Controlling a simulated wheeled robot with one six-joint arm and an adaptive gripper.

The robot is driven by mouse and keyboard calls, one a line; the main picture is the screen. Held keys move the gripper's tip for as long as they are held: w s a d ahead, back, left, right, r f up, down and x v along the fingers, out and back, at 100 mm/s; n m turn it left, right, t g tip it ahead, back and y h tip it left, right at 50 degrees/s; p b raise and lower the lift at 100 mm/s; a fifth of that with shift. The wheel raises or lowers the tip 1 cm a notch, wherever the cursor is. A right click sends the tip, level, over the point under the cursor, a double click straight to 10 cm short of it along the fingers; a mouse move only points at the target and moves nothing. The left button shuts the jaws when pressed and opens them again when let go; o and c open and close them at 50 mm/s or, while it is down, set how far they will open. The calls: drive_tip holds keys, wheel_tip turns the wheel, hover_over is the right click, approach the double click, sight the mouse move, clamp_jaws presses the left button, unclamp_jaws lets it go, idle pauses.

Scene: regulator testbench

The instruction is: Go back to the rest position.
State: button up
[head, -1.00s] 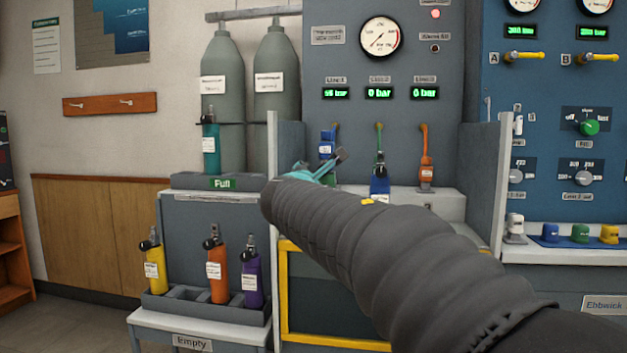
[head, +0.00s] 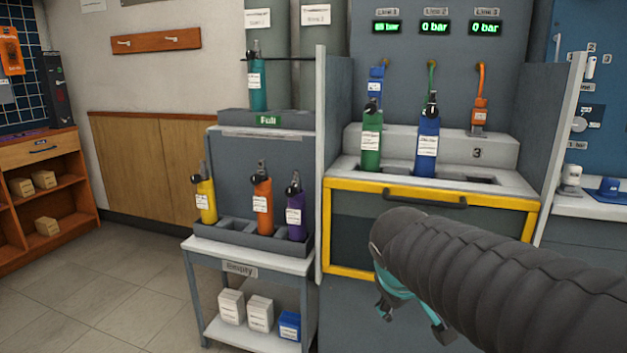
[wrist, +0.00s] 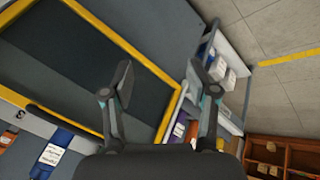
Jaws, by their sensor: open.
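My gripper (wrist: 164,95) is open and empty in the wrist view, its two fingers spread apart. In the head view my dark ribbed arm reaches in from the lower right. The teal-trimmed gripper (head: 410,303) hangs at its end, partly hidden behind the arm, below and in front of the yellow-framed bench panel (head: 334,265). A green cylinder (head: 371,143) and a blue cylinder (head: 427,145) stand upright in the bench recess, well above the gripper. The blue cylinder also shows in the wrist view (wrist: 48,157).
A cart rack (head: 262,247) left of the bench holds yellow (head: 206,200), orange (head: 263,204) and purple (head: 296,212) cylinders. A teal cylinder (head: 258,86) stands on the "Full" shelf (head: 233,117). Open floor (head: 110,300) lies at left, before an orange shelf unit (head: 85,222).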

drive_tip(key=s+f+m+y+p, duration=0.1)
drive_tip(key=s+m, duration=0.4)
drive_tip(key=s, duration=1)
drive_tip(key=shift+s+d+f+y+p, duration=0.15)
drive_tip(key=shift+s+f+y+p, duration=0.1)
drive_tip(key=shift+y+p, duration=0.5)
drive_tip(key=shift+c, duration=0.3)
